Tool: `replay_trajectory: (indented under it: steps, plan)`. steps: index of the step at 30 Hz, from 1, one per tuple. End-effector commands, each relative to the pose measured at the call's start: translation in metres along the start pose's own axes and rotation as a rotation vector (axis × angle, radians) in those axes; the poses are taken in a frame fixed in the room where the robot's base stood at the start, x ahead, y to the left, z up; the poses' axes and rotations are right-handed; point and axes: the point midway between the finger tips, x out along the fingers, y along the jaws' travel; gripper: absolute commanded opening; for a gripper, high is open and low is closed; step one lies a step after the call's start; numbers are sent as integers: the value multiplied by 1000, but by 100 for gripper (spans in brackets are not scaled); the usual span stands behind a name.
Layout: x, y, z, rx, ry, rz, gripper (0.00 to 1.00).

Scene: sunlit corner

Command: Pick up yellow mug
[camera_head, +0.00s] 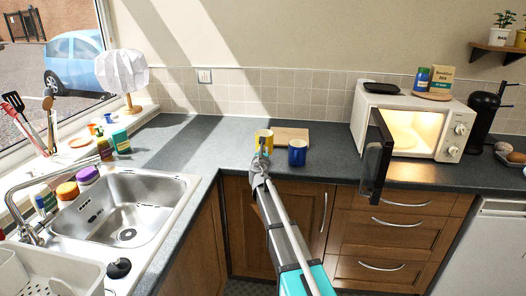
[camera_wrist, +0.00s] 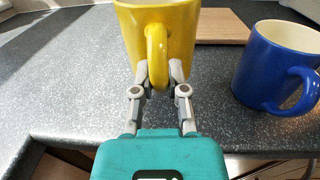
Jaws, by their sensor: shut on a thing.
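The yellow mug (camera_wrist: 178,30) stands upright at the top middle of the wrist view, with its handle facing me. My gripper (camera_wrist: 159,76) is shut on the mug's handle, one finger on each side of it. In the head view the yellow mug (camera_head: 263,134) is near the counter's front edge, partly hidden behind my gripper (camera_head: 262,158). Whether the mug's base touches the counter is hard to tell.
A blue mug (camera_wrist: 278,66) stands close on the right, handle toward the front. A wooden board (camera_head: 291,136) lies behind the mugs. Further right, a white microwave (camera_head: 408,112) has its dark door (camera_head: 376,150) open. The counter left of the mug is clear up to the sink (camera_head: 130,205).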

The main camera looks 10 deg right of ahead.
Motion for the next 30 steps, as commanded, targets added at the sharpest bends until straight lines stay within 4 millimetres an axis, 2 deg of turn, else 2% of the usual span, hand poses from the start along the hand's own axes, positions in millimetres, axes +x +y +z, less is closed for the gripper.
replay_trajectory:
  steps: [1,23,30]
  plan:
    - [-4,-1,7,-1,0,0,0]
    - [-44,-7,55,-1,0,0,0]
    - [-66,-11,64,-1,0,1,0]
